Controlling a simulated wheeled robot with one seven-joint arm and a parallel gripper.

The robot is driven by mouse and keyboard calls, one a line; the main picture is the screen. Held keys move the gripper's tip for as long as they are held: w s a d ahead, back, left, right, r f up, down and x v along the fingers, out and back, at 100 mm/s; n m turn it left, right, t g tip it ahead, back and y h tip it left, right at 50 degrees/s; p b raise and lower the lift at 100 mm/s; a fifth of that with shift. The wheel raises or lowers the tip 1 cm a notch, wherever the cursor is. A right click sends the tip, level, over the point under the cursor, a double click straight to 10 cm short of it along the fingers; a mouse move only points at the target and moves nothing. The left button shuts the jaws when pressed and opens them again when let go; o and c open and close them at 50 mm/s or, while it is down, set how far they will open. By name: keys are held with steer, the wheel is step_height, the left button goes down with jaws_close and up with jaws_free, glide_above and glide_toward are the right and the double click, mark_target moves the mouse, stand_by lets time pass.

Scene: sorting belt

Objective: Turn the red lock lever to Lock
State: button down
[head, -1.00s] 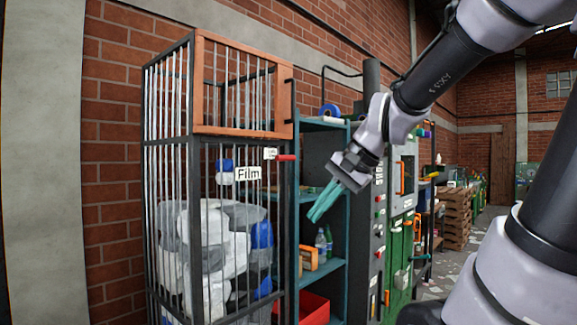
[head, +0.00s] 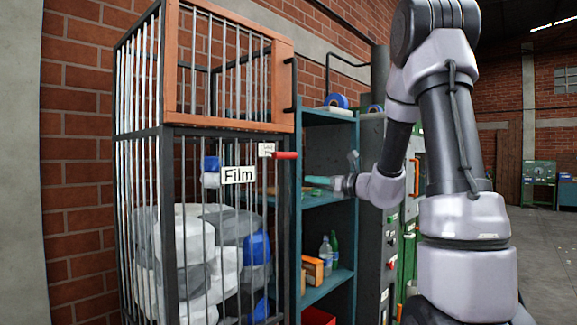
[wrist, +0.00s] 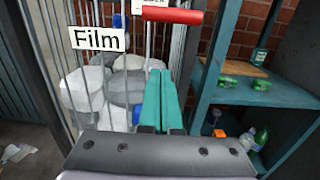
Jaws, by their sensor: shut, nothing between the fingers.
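The red lock lever (head: 286,155) is on the front of the barred cage (head: 168,220), below its orange upper frame. It lies about level, pointing right from a small white plate (head: 266,149) whose lettering is too small to read. In the wrist view the lever (wrist: 172,15) crosses the top of the picture, beyond the fingertips. My gripper (head: 308,181) has teal fingers pressed together, pointing left toward the cage, slightly lower than the lever and to its right. In the wrist view the closed fingers (wrist: 161,78) point up just below the lever. No contact with it shows.
A "Film" sign (head: 238,175) hangs on the cage bars, with white and blue bundles (head: 185,245) inside. A teal shelf (head: 328,290) with bottles and small items stands right of the cage. A black handle (head: 291,90) sticks out above the lever.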

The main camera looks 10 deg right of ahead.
mark_target(281, 155)
steer(key=w+a+r, duration=0.4)
steer(key=w+a, duration=0.2)
steer(key=w, duration=0.2)
steer(key=shift+w+a+r, duration=0.2)
steer(key=shift+w+r, duration=0.05)
steer(key=shift+w, duration=0.05)
stand_by(0.3)
